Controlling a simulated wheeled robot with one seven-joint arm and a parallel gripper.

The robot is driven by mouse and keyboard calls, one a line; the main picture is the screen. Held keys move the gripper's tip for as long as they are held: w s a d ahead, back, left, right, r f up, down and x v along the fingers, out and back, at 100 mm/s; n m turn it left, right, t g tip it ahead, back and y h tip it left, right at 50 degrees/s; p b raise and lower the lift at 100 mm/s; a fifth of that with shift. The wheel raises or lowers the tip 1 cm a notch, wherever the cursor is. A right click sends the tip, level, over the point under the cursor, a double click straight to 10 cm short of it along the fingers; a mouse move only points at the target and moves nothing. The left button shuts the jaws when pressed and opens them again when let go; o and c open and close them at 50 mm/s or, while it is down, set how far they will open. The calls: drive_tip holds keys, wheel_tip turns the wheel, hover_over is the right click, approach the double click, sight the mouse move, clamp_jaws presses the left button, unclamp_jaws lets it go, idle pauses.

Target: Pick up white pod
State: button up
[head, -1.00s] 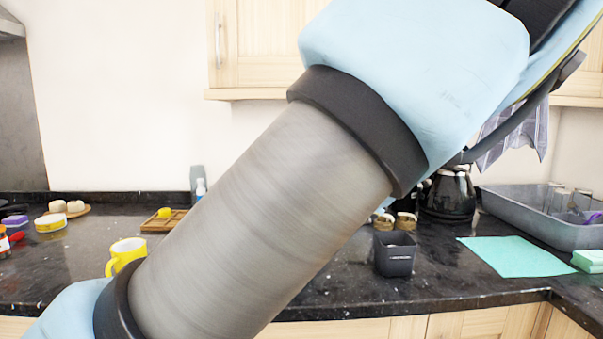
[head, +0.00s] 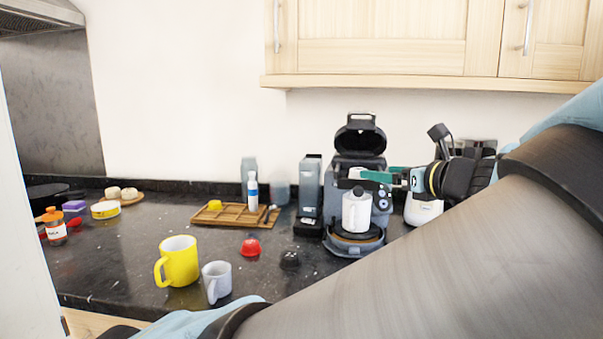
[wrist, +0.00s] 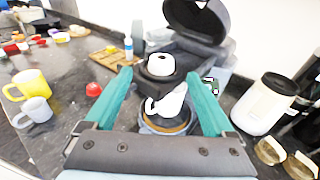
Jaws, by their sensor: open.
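A white, rounded piece that looks like the white pod (wrist: 160,64) sits in the top of the open coffee machine (wrist: 190,55); a dark spot marks its upper face. In the head view it is mostly hidden behind my gripper. A white mug (head: 357,212) stands on the machine's drip tray below and also shows in the wrist view (wrist: 170,103). My gripper (head: 378,176) is open at the machine's front. In the wrist view its teal fingers (wrist: 160,76) stand either side of the pod, apart from it; the exact distance is unclear.
The machine's black lid (head: 360,138) is raised behind my gripper. A grey box (head: 309,188) stands left of the machine and a white canister (wrist: 266,104) right. A yellow mug (head: 180,262), grey cup (head: 217,280) and red pod (head: 251,246) stand on the front left counter.

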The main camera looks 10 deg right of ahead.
sight(359, 169)
drive_tip(key=p+x, duration=0.1)
drive_tip(key=x, duration=0.4)
drive_tip(key=shift+r, duration=0.15)
drive_tip(key=shift+p+x, duration=0.65)
drive_tip(key=shift+x, duration=1.6)
drive_tip(key=shift+d, duration=0.1)
clamp_jaws()
